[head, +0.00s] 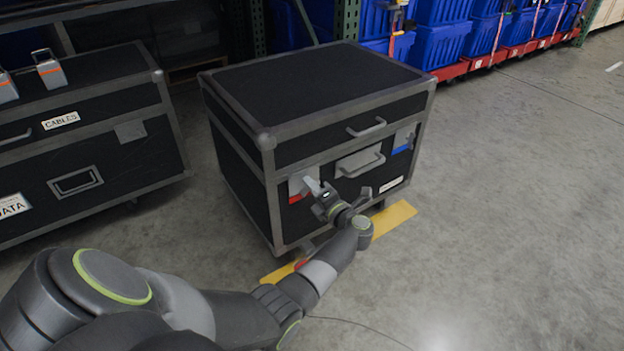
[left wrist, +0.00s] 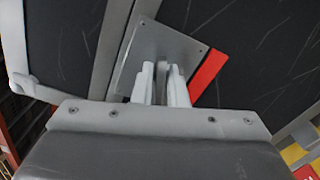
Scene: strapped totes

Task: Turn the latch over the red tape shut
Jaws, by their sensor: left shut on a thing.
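The black flight case (head: 330,110) stands on the floor with its lid down. On its front, a grey latch plate (head: 297,185) sits at the left above a strip of red tape (head: 295,198). In the left wrist view the latch plate (left wrist: 165,50) and the red tape (left wrist: 208,77) lie just past my fingers. My left gripper (head: 314,186) is at this latch, shut on its handle, and the fingers (left wrist: 165,82) hide most of that handle. Another latch (head: 403,136) sits at the right above blue tape (head: 400,150). My right gripper is not in view.
A second black case labelled CABLES (head: 75,120) stands at the left with orange-and-grey items (head: 47,68) on top. Blue totes (head: 440,40) sit on red dollies at the back. Yellow floor tape (head: 393,217) runs below the case; the floor at right is clear.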

